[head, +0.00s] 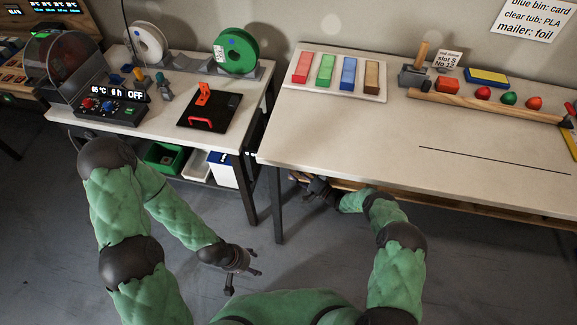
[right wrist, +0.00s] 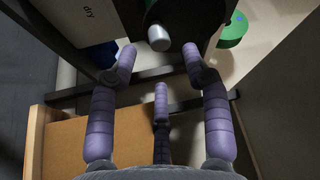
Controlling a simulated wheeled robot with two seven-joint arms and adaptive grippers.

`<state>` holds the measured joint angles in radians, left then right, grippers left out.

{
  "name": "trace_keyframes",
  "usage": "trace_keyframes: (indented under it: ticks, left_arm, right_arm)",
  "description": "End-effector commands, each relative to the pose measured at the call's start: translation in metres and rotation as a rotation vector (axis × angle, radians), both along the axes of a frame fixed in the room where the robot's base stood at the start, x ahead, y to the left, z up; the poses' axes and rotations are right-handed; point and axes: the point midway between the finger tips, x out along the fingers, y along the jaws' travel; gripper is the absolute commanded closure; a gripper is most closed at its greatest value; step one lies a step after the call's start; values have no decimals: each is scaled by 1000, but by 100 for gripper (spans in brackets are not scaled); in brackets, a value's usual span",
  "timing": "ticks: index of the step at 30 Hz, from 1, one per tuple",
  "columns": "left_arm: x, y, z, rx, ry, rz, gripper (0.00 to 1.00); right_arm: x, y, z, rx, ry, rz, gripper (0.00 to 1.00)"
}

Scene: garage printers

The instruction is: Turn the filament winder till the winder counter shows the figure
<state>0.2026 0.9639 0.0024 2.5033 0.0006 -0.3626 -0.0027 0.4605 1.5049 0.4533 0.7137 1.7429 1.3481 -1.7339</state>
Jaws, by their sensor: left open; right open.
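No winder or winder counter can be made out with certainty in the head view. In the right wrist view a short grey cylindrical knob (right wrist: 159,38) stands out from a dark round body (right wrist: 183,14). My right gripper (right wrist: 160,66) is open, its fingers spread just short of the knob, with nothing between them. In the head view my right gripper (head: 316,187) is low at the front edge of the right table, partly shadowed. My left gripper (head: 243,273) is open and empty, hanging over the floor in front of the left table.
The left table (head: 165,135) holds a domed dryer (head: 112,107) reading OFF, a white spool (head: 147,42), a green spool (head: 236,50) and a black plate (head: 210,112). The right table (head: 370,140) has coloured blocks at the back and clear front space. A narrow gap separates the tables.

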Motion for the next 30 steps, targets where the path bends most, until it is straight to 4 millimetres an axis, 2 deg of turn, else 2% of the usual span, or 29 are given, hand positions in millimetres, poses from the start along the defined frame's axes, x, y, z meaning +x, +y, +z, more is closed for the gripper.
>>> trace_keyframes:
  ticks: [1, 6, 13, 25, 28, 30]
  left_arm:
    - [0, 0, 0, 0, 0, 0, 41]
    - [0, 0, 0, 0, 0, 0, 41]
    - [0, 0, 0, 0, 0, 0, 41]
    - [0, 0, -1, 0, 0, 0, 41]
    - [0, 0, -5, 0, 0, 0, 41]
    - [0, 0, -8, 0, 0, 0, 41]
  right_arm:
    - [-6, -10, -2, -1, 1, -3, 51]
    - [-24, -29, -5, 0, 0, -1, 51]
    - [-36, -42, -8, 0, -1, 0, 51]
    - [-33, -43, -7, -24, -34, 7, 52]
    - [-23, -47, -5, -123, -163, 35, 52]
    - [-13, -52, -1, -233, -312, 66, 52]
